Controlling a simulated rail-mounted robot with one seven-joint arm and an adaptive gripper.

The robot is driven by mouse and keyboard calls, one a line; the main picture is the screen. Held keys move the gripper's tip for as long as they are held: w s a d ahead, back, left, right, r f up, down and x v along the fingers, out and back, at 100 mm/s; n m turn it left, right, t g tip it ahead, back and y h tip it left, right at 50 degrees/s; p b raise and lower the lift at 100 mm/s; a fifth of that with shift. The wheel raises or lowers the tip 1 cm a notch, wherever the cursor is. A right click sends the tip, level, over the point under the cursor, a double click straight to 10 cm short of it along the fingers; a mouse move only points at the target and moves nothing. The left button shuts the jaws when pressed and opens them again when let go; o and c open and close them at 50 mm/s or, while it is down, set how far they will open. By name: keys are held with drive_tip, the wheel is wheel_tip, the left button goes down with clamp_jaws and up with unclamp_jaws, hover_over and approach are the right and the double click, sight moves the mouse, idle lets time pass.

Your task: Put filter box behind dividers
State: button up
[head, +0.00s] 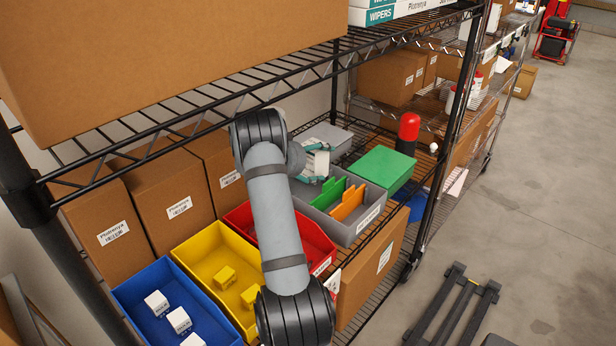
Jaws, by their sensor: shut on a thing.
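My gripper (319,170) is above the back part of the grey bin, behind the dividers, shut on a small pale box that I take to be the filter box (320,161). The box is partly hidden by the fingers and arm, and its details are too small to read. A green divider (327,194) and an orange divider (347,204) stand upright in the grey bin (370,212). I cannot tell whether the box touches the bin's floor.
A red bin (317,240), a yellow bin (200,250) and a blue bin (135,292) with small boxes stand to the left. A green box (382,168) and a red-topped bottle (408,130) are to the right. A wire shelf with a large carton (150,50) hangs above.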

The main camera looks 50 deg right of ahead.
sight(317, 174)
wheel_tip(317, 174, down, 3)
drive_tip(key=shift+s+d+f, duration=0.15)
drive_tip(key=shift+f, duration=0.35)
drive_tip(key=shift+b, duration=0.3)
drive_tip(key=shift+f, duration=0.45)
drive_tip(key=shift+f, duration=0.15)
drive_tip(key=o, duration=1.3)
